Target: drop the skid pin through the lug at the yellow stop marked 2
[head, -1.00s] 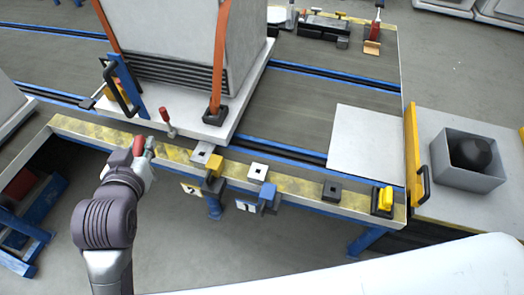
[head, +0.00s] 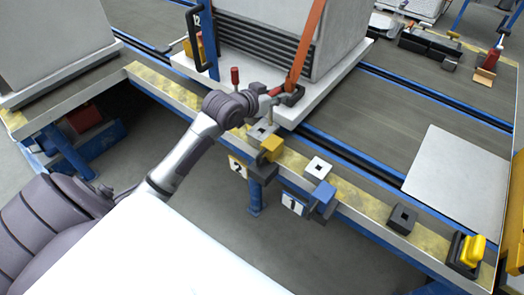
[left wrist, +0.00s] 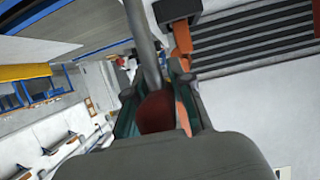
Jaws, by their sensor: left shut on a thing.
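My left gripper (head: 279,95) is shut on the skid pin, which shows in the left wrist view as a red grip (left wrist: 157,112) with a grey rod (left wrist: 147,48). In the head view the gripper is beside the skid's front edge, by the orange strap's foot, a little up and right of the lug. The lug (head: 262,130) is a light grey plate with a dark square hole, sticking out from the skid. It lies by the yellow stop (head: 272,147), above the plate marked 2 (head: 238,167). The pin's lower end is unclear in the head view. My right gripper is out of view.
The skid (head: 320,105) carries a strapped grey cabinet (head: 345,35). A second red-handled piece (head: 235,77) stands on it. A blue stop (head: 322,197) marked 1 and a black socket block (head: 402,218) sit further right on the rail.

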